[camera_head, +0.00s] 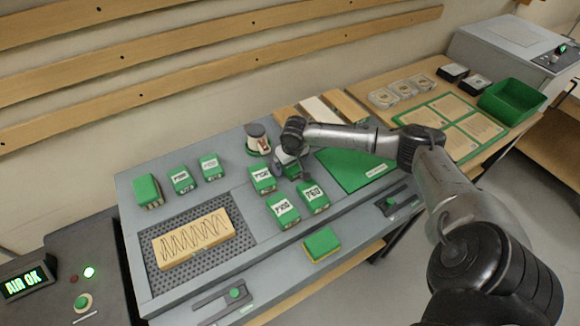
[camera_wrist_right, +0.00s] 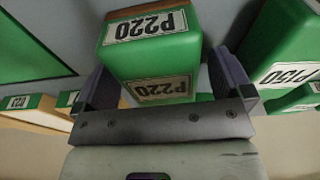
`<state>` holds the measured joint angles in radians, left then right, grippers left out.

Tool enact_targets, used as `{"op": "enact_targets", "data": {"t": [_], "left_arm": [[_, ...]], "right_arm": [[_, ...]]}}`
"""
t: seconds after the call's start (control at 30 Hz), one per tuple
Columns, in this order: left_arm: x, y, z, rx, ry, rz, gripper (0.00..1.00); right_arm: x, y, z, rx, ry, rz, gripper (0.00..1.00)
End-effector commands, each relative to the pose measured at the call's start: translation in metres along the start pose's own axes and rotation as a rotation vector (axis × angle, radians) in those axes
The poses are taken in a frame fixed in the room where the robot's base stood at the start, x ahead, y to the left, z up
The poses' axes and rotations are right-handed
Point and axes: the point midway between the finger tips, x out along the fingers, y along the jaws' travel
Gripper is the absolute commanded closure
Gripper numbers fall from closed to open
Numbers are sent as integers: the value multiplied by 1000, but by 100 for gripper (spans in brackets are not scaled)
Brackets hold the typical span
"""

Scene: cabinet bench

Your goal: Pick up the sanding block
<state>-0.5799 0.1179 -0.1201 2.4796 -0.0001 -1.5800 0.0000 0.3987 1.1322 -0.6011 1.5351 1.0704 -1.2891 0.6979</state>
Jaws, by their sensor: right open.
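A green sanding block labelled P220 (camera_wrist_right: 150,58) stands at the top centre of the right wrist view, its label facing the camera. My right gripper (camera_wrist_right: 168,78) is open, with one finger on each side of this block. I cannot tell whether the fingers touch it. In the head view my right gripper (camera_head: 288,160) is over the bench, and the hand largely hides the block under it. Other green labelled blocks stand close by, one to the left (camera_head: 262,180) and one in front (camera_head: 313,196). My left gripper is not in view.
A neighbouring green block (camera_wrist_right: 285,65) stands right of the gripper in the wrist view. Another labelled block (camera_head: 282,212) and a plain green-topped one (camera_head: 322,244) lie nearer the front. A wooden board (camera_head: 193,238) rests on the perforated panel. A cup-like container (camera_head: 257,138) stands behind.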

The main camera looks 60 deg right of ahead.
Motion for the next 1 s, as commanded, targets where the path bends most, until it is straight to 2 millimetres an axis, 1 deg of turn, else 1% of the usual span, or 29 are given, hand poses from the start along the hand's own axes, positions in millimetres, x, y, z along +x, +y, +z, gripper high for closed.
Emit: {"op": "enact_targets", "data": {"t": [0.27,0.87,1.0], "left_arm": [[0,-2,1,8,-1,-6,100],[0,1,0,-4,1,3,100],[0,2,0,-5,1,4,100]], "right_arm": [[2,0,0,-1,1,-1,2],[2,0,0,-1,0,-1,59],[1,0,0,-1,1,-1,60]]}}
